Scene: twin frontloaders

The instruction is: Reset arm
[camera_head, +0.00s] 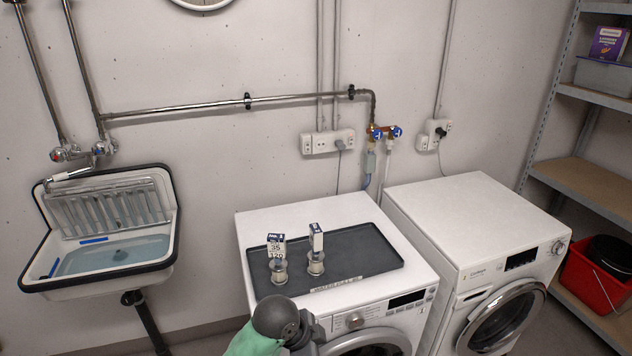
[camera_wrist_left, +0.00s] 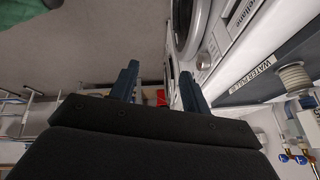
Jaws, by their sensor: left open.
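My left gripper (camera_wrist_left: 158,84) is open in the left wrist view, with its two dark fingers apart and nothing between them. In the head view my left arm's dark round wrist joint and green link show at the bottom middle, in front of the left washing machine (camera_head: 258,222). The fingers cannot be made out there. The left wrist view shows a machine's front (camera_wrist_left: 197,35) and round door beside the right finger. The label strip of the grey tray (camera_wrist_left: 258,80) is to the right. My right gripper is in neither view.
The dark grey tray (camera_head: 372,250) on the left machine holds two small upright stands with cards (camera_head: 278,258) (camera_head: 316,250). A second machine (camera_head: 470,215) stands to the right. A sink (camera_head: 105,270) hangs at left; shelves (camera_head: 590,190) and a red bin (camera_head: 590,280) are at right.

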